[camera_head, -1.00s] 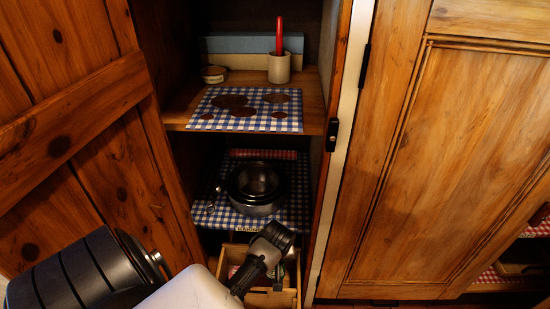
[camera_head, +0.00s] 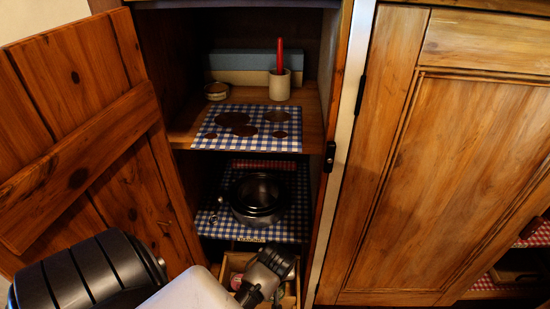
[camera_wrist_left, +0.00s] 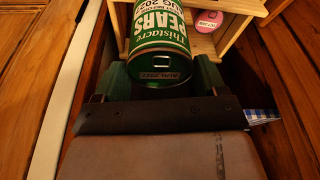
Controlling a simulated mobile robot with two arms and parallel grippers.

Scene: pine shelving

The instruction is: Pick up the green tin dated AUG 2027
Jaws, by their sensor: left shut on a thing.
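A green tin (camera_wrist_left: 160,40) with white lettering that reads "PEARS" fills the top middle of the left wrist view. Its label shows a partly cut date that looks like "AUG 2027", and a small date mark sits on its near end. My left gripper (camera_wrist_left: 160,80) is shut on the tin, one finger on each side. In the head view my left gripper (camera_head: 268,268) is at the bottom, over the pale wooden drawer or crate (camera_head: 232,262). The tin is hidden or too dark to make out there. My right gripper is not in view.
A dark pot (camera_head: 257,195) stands on the middle shelf. Above are a checked mat (camera_head: 240,142), a cup with a red handle (camera_head: 280,88) and a small bowl (camera_head: 217,91). An open door (camera_head: 75,120) stands left; a pink round thing (camera_wrist_left: 208,20) lies in the crate.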

